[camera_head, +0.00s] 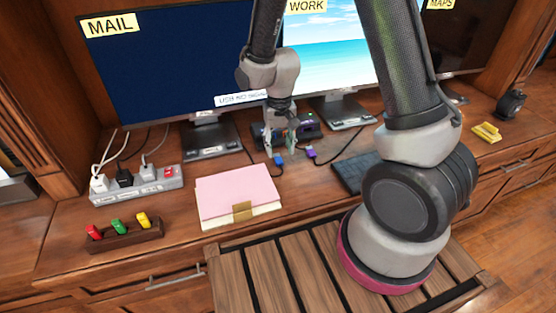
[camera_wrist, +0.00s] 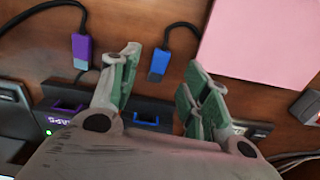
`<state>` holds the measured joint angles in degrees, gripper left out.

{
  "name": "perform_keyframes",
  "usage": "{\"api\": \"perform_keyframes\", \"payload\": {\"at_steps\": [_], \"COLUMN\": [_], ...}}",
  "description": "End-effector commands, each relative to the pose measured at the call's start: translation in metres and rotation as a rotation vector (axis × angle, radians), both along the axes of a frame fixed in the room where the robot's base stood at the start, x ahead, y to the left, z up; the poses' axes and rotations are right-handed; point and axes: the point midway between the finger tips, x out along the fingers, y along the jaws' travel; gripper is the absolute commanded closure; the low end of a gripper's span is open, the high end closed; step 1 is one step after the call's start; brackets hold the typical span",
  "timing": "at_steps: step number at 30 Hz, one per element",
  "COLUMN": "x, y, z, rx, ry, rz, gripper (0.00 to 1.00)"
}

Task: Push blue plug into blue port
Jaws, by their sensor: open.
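The blue plug (camera_head: 279,160) lies on the desk in front of the dark port box (camera_head: 306,126). In the wrist view the blue plug (camera_wrist: 159,66) is at the upper middle, its cable curving up and right. The blue port (camera_wrist: 146,118) shows between the finger bases on the box. My gripper (camera_head: 281,148) points down at the box's front. In the wrist view my gripper (camera_wrist: 160,74) is open and empty, with its green-padded fingers to either side of the blue plug; I cannot tell the height gap.
A purple plug (camera_wrist: 80,50) lies nearby on its cable, and a purple port (camera_wrist: 66,106) is on the box. A pink-topped notebook (camera_head: 238,192) lies left of the blue plug. A dark keyboard (camera_head: 355,174) is to the right. Monitors (camera_head: 180,60) stand behind.

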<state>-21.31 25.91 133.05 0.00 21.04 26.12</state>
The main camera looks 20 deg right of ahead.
Motion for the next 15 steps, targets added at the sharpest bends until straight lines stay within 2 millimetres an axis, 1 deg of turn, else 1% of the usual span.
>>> {"api": "perform_keyframes", "payload": {"at_steps": [6,9,12,15], "x": [-0.003,-0.002,-0.002,-0.002], "y": [0.001,0.001,0.002,0.002], "z": [-0.034,-0.046,-0.051,-0.051], "rx": [-0.002,-0.001,0.001,0.001], "ry": [0.004,0.003,0.001,0.0], "rz": [0.001,0.001,0.0,0.0], "gripper": [0.54,0.54,0.54,0.54]}}
